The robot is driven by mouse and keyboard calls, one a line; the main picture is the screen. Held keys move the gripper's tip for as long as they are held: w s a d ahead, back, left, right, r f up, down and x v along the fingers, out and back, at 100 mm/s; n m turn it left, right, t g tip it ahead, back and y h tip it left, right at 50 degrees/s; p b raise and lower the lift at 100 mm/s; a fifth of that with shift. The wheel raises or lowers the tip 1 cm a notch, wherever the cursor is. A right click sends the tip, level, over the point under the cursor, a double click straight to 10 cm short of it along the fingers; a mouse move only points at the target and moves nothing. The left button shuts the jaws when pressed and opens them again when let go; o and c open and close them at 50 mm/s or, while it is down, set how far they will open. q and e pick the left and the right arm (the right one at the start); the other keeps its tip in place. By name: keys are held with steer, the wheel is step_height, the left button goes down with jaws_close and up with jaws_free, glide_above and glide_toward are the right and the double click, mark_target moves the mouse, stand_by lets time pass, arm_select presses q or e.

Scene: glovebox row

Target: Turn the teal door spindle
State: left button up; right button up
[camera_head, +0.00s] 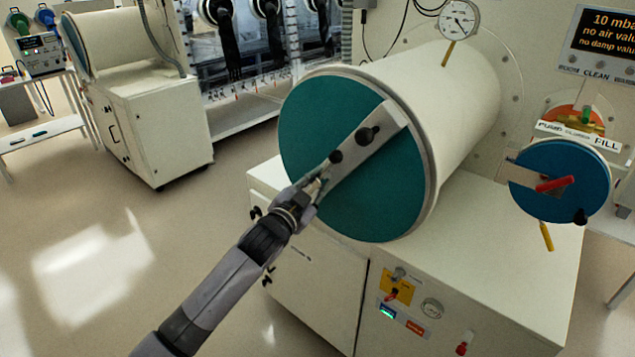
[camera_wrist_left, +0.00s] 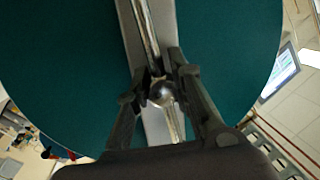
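The large round teal door (camera_head: 320,115) closes the end of a cream cylinder. A flat metal bar (camera_head: 350,165) runs diagonally across it, with a dark round knob (camera_head: 367,135) near its upper end and another dark knob (camera_head: 335,157) lower down. My left gripper (camera_head: 322,178) is at the lower part of the bar. In the left wrist view, its fingers (camera_wrist_left: 159,76) close in from both sides on a shiny rod (camera_wrist_left: 147,30) with a metal ball (camera_wrist_left: 162,93), in front of the teal door (camera_wrist_left: 75,70). The contact itself is partly hidden. My right gripper is not in view.
A smaller blue round door (camera_head: 560,185) with a red handle is at the right. A pressure gauge (camera_head: 459,18) stands above the cylinder. A cream cabinet (camera_head: 315,285) is below the door. Open floor (camera_head: 90,225) lies to the left.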

arm_select(q)
steer(key=shift+o, duration=0.8)
steer(key=shift+r, duration=0.15)
steer(key=v, duration=1.2)
steer(key=shift+w, duration=0.1)
